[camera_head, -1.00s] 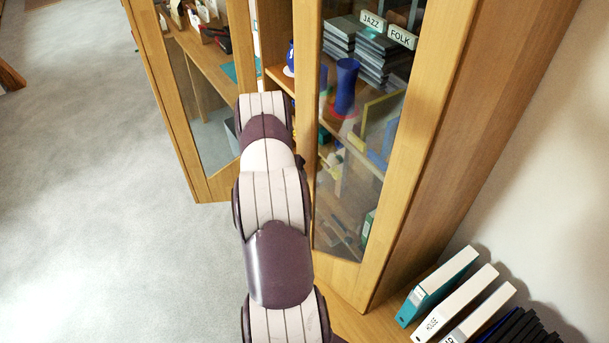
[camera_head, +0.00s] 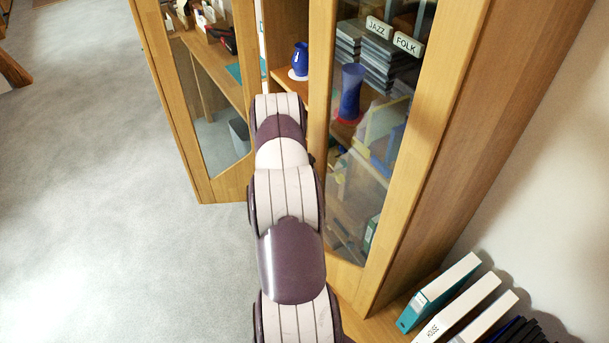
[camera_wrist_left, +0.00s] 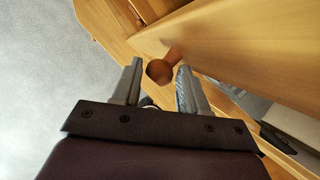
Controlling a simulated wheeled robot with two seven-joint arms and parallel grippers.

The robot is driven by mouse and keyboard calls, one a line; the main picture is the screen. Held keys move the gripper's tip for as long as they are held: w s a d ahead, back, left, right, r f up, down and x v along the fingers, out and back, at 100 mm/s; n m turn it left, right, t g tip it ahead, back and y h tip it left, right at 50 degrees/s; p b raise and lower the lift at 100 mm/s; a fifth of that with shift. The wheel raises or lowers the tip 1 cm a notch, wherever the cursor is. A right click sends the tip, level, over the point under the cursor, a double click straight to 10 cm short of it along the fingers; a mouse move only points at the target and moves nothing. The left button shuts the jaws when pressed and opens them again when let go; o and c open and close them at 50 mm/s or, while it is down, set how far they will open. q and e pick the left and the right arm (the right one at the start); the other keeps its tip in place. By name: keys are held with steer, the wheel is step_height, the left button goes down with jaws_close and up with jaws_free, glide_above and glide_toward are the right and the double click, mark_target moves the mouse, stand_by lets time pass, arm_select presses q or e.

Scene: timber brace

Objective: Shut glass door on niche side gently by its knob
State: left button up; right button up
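In the left wrist view, a round brown wooden knob (camera_wrist_left: 160,70) sticks out from a pale wooden door frame (camera_wrist_left: 230,40). My left gripper (camera_wrist_left: 158,72) is open, with its fingertips on either side of the knob. A gap shows at the left finger; whether the right finger touches, I cannot tell. In the head view, a glass door (camera_head: 368,150) stands right of my arm, and another glass door (camera_head: 210,90) stands swung out at the left. My arm (camera_head: 285,210) hides the gripper and knob there. My right gripper is out of view.
A blue jug (camera_head: 300,60) stands on a shelf between the doors. A blue vase (camera_head: 351,92) and stacked cases show through the right glass. Binders (camera_head: 440,292) stand on a low wooden surface at lower right. Grey floor (camera_head: 90,180) lies clear at left.

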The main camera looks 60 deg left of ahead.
arm_select(q)
steer(key=shift+w+a+r, duration=0.15)
steer(key=shift+a+r, duration=0.1)
steer(key=shift+r, duration=0.15)
steer(key=b+v, duration=0.2)
steer(key=v, duration=1)
steer(key=shift+s+d, duration=0.2)
steer(key=shift+d, duration=0.1)
steer(key=shift+f, duration=0.1)
